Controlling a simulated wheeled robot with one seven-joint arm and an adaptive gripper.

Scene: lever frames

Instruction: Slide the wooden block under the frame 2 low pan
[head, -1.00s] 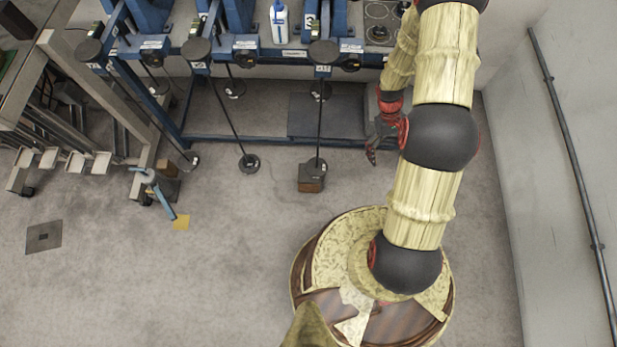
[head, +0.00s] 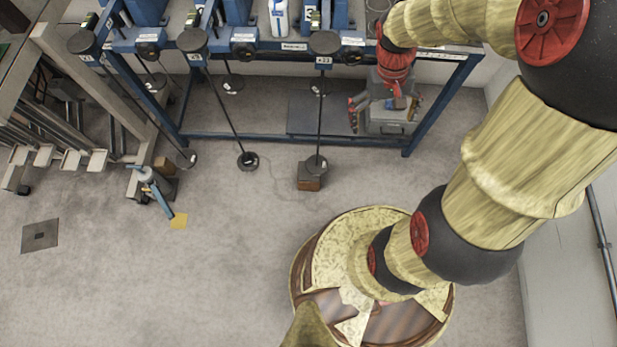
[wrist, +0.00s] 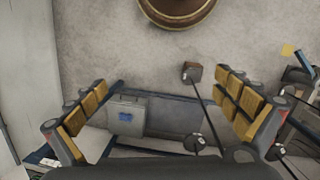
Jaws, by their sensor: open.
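A brown wooden block (head: 309,184) with a grey top stands on the floor, with a dark round pan (head: 316,164) on a rod at its top edge. Whether they touch is unclear. The block also shows in the wrist view (wrist: 192,72). Two more front pans hang on rods to the left, a middle one (head: 248,161) and a left one (head: 187,158). I cannot read which is frame 2. My gripper (head: 384,106) is open and empty, in front of the rack's right end, right of and beyond the block. Its spread fingers show in the wrist view (wrist: 168,95).
The blue rack (head: 270,141) has a low floor rail. A grey box (head: 392,116) stands behind my gripper. The floor before the rack is largely clear.

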